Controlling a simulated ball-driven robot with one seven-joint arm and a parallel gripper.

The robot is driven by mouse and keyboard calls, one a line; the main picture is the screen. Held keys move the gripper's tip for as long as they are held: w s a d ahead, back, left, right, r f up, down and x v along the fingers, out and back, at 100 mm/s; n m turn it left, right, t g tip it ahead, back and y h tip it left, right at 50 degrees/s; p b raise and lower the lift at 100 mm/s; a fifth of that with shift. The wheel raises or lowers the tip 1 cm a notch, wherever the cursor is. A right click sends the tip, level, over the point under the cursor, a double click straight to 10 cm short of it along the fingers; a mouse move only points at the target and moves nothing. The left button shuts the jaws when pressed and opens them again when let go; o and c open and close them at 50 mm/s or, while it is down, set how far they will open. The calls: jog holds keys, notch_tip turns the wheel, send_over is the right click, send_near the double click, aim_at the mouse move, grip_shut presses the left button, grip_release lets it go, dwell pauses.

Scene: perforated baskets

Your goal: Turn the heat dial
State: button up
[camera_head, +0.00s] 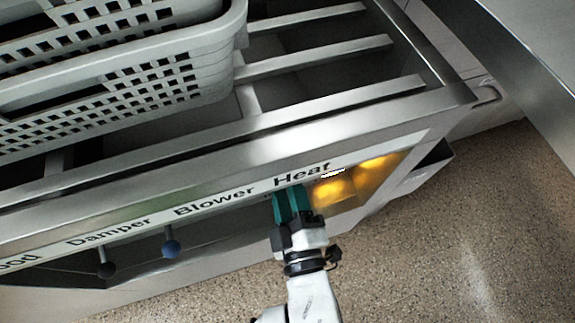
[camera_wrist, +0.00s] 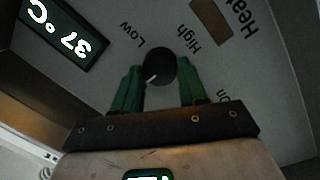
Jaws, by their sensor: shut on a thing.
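The heat dial (camera_wrist: 160,66) is a round black knob with a white mark pointing to the lower left in the wrist view. The words "Low" and "High" are printed above it, to its left and right. My gripper (camera_wrist: 159,72) has its green fingers on either side of the dial and is shut on it. In the head view my gripper (camera_head: 290,193) reaches the front panel just below the word "Heat", and it hides the dial there.
A display (camera_wrist: 62,32) reads 37 °C. Glowing orange lights (camera_head: 333,190) sit right of my gripper. Grey perforated baskets (camera_head: 110,120) rest on the metal rack above. Speckled floor (camera_head: 470,230) is clear at lower right.

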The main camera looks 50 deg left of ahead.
jog(key=shift+f, duration=0.1)
jog(key=o, duration=1.1)
jog(key=shift+c, duration=0.2)
jog(key=p+v, duration=0.2)
jog(key=v, duration=0.8)
jog(key=shift+s+d, duration=0.25)
jog(key=shift+d, duration=0.1)
